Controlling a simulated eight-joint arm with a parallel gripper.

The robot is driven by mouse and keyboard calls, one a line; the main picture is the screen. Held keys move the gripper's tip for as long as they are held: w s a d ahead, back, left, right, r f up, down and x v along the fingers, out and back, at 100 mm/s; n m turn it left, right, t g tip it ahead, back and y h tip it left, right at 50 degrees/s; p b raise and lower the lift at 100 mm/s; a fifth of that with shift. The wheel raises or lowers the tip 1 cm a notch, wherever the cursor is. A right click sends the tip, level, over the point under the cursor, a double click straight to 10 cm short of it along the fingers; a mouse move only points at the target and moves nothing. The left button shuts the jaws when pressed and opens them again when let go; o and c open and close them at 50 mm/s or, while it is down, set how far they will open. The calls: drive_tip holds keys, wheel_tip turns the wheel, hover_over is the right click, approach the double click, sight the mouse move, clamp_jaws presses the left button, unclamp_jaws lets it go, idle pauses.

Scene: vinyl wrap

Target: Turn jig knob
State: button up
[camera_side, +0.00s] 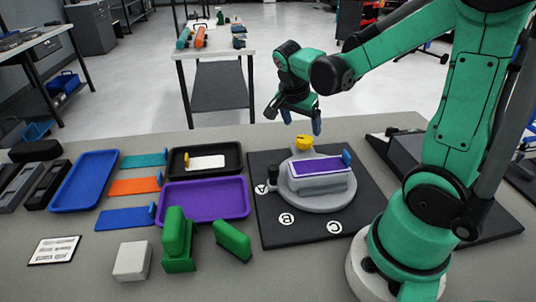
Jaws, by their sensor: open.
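The jig (322,201) is a round grey turntable on a black square base plate (293,236) marked with white circled letters. A grey block with a purple strip (319,166) on top sits on it. A yellow knob (304,142) stands at the jig's back edge. A small dark knob-like post (273,173) is at its left, and a blue tab (346,157) is at the block's right end. My gripper (294,117) is open and empty, pointing down above and slightly behind the yellow knob, apart from it.
Left of the jig lie a purple tray (240,207), a black tray (236,150), a blue tray (84,180), coloured strips (135,185), green blocks (177,240), a white block (132,261) and a printed card (54,250).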

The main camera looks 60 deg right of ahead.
sight(305, 138)
drive_tip(key=shift+x, duration=2.7)
clamp_jaws()
